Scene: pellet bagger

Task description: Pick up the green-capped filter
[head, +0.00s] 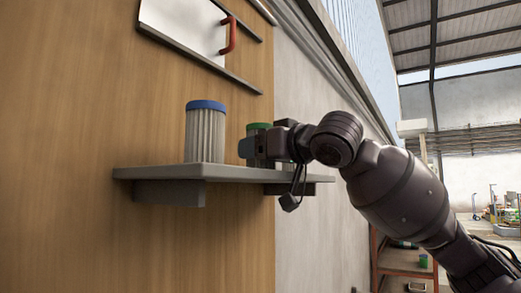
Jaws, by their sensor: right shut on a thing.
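The green-capped filter (258,126) stands upright on a grey wall shelf (205,172). Its green cap shows above my right gripper (255,147), which hides most of its body. My right gripper comes in from the right and is shut on the green-capped filter. A blue-capped filter (205,135) with a pale pleated body stands upright on the shelf to the left, apart from the gripper. My left gripper is not in view.
The shelf is fixed to a wooden panel (80,150). Above it is a white panel with a red handle (229,36). A brown rack (405,262) with a small green item (423,261) stands at the lower right. The air left of the blue-capped filter is free.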

